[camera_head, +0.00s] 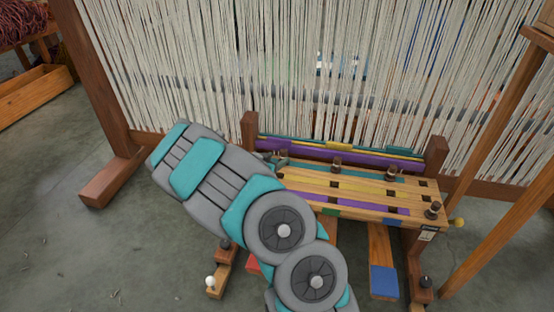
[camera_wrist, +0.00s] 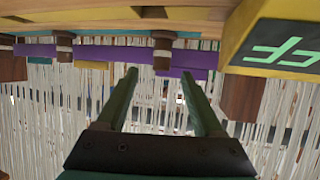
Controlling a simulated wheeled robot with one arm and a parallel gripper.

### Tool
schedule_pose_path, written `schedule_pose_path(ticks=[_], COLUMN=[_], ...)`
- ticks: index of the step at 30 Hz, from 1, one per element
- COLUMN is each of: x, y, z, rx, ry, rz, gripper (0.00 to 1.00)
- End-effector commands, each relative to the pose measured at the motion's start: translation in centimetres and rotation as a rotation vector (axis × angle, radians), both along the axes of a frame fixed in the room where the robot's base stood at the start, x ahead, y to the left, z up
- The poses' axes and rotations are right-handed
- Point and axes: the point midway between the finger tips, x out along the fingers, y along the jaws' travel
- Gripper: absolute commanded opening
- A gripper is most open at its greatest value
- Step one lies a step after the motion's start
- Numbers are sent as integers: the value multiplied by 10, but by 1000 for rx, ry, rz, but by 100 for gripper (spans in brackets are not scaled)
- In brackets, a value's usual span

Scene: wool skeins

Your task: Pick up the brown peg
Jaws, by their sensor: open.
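Several dark brown pegs stand on the slatted wooden board in the head view: one near the middle (camera_head: 336,164), one to its right (camera_head: 391,173) and one at the front right corner (camera_head: 433,210). I cannot tell which one the task means. My gripper (camera_head: 278,158) is at the board's back left corner, partly hidden by my arm. In the wrist view, its two fingers (camera_wrist: 160,78) are apart with nothing gripped between them. A brown banded peg (camera_wrist: 162,48) shows beyond the fingertips, and another (camera_wrist: 64,46) is to the left.
The slatted board (camera_head: 350,187) has square holes and coloured strips. A purple bar (camera_head: 350,156) lies behind it, between two wooden posts, before hanging pale warp threads (camera_head: 300,60). A yellow block with green marks (camera_wrist: 285,40) is close at the wrist view's upper right.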

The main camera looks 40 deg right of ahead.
Motion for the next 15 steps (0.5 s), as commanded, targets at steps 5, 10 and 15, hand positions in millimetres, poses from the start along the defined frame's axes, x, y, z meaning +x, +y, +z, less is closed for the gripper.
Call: schedule_pose_path(ticks=[5,10,15], x=[7,11,18], y=[-12,-20,-33], z=[-5,-9,-13], rx=[2,2,4], ry=[-2,2,1], rz=[1,1,1], gripper=[69,69,69])
